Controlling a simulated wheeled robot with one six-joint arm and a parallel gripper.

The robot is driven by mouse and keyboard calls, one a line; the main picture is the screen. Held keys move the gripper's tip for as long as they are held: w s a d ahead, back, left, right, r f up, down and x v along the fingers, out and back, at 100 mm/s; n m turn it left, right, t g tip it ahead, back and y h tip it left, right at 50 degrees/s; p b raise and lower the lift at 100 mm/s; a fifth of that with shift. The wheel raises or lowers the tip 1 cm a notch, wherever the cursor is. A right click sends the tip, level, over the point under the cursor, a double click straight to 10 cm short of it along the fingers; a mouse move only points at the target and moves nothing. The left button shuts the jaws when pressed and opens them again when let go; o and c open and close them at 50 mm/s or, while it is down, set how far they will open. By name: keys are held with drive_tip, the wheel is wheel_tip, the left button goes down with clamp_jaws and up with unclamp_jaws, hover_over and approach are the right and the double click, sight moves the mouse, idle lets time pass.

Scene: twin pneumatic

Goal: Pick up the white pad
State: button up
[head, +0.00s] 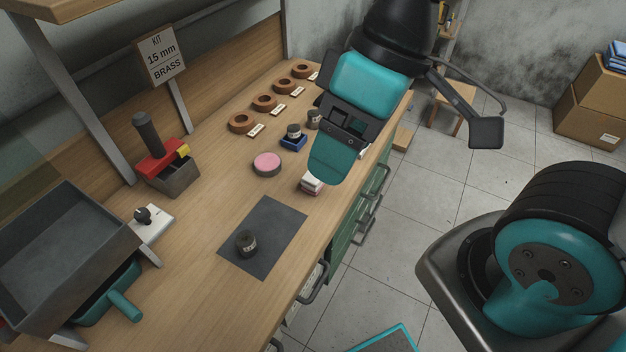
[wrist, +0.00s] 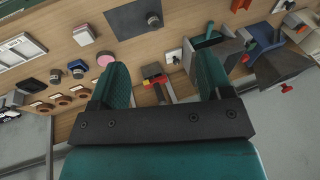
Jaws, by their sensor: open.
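The likely white pad (head: 311,187) is a small white block with a reddish band, lying on the bench near its front edge. In the head view, my gripper's finger partly covers its right side. In the wrist view it lies clear at the upper left (wrist: 84,36), outside the span between my fingers. My gripper (head: 333,160) has teal fingers and hangs above the bench, apart from the pad. The wrist view shows the two fingers (wrist: 163,75) spread wide, with nothing between them; a red and black tool appears on the bench far beyond.
A pink disc (head: 267,164) lies left of the pad. A grey mat (head: 275,220) bears a dark cylinder (head: 246,242). Several brown rings (head: 241,122) with labels line the back. A blue holder (head: 293,143) stands near my gripper. A large grey tray (head: 62,235) is at left.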

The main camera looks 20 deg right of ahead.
drive_tip(key=w+d+f+n+h+b, duration=0.2)
drive_tip(key=w+f+n, duration=0.3)
drive_tip(key=w+n, duration=0.4)
drive_tip(key=w+d+f+n+h+b, duration=0.2)
drive_tip(key=w+f+n, duration=0.3)
drive_tip(key=w+n, duration=0.4)
wheel_tip(320, 180, down, 11)
drive_tip(key=shift+d+f, duration=0.1)
drive_tip(key=shift+d, duration=0.05)
drive_tip(key=f, duration=0.2)
drive_tip(key=f+p, duration=0.1)
drive_tip(key=f, duration=0.2)
drive_tip(key=shift+d+f, duration=0.2)
drive_tip(key=shift+f, duration=0.1)
drive_tip(key=shift+c, duration=0.4)
drive_tip(key=c, duration=1)
drive_tip(key=shift+r, duration=0.1)
wheel_tip(320, 180, up, 20)
